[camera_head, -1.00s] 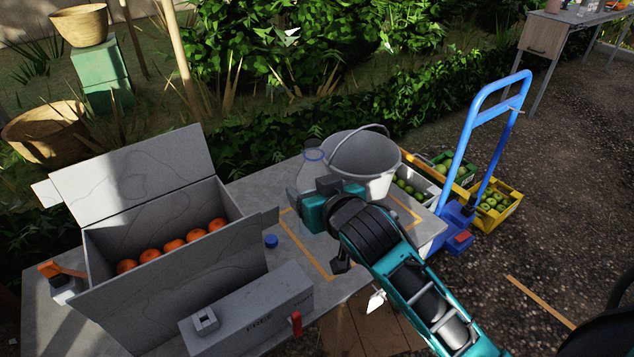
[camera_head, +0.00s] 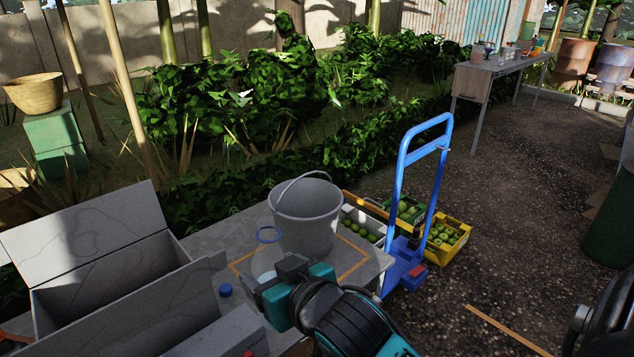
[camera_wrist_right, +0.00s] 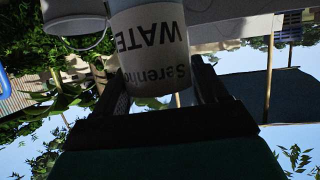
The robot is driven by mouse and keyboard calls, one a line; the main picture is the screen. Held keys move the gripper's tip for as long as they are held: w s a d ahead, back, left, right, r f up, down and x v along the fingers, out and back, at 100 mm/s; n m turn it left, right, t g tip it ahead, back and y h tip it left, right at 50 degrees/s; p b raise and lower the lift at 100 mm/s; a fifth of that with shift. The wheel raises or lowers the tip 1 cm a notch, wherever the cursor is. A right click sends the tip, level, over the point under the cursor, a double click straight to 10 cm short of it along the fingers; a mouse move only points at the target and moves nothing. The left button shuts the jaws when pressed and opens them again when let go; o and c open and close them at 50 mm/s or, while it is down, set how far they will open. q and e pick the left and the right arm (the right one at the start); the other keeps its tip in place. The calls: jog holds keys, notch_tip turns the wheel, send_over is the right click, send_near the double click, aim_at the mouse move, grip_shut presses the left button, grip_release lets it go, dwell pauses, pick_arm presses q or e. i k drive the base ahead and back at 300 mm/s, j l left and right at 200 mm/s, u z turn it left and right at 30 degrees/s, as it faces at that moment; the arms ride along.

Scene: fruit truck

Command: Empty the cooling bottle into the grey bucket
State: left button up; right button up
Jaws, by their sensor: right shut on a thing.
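The cooling bottle (camera_head: 264,262) is pale and see-through, with a blue ring at its open neck. It stands about upright at the front left of the grey bucket (camera_head: 308,224), which is upright on the table with its handle raised. My right gripper (camera_head: 272,287) is shut around the bottle. In the right wrist view the bottle's label (camera_wrist_right: 150,45) with "WATER" shows upside down between the fingers (camera_wrist_right: 165,100), and part of the bucket (camera_wrist_right: 75,12) shows beside it. I cannot tell whether the bottle touches the table. My left gripper is not in view.
A blue cap (camera_head: 225,290) lies on the table left of the bottle. A grey open box (camera_head: 110,285) stands at the left. Behind the bucket are fruit crates (camera_head: 448,240) and a blue hand truck (camera_head: 400,215). Orange tape (camera_head: 352,268) marks the tabletop.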

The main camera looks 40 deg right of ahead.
aim_at(306, 210)
jog(key=i+l+u, duration=0.15)
jog(key=l+u, duration=0.2)
jog(key=l, duration=0.8)
jog(key=l+u, duration=0.35)
jog(key=l, duration=0.8)
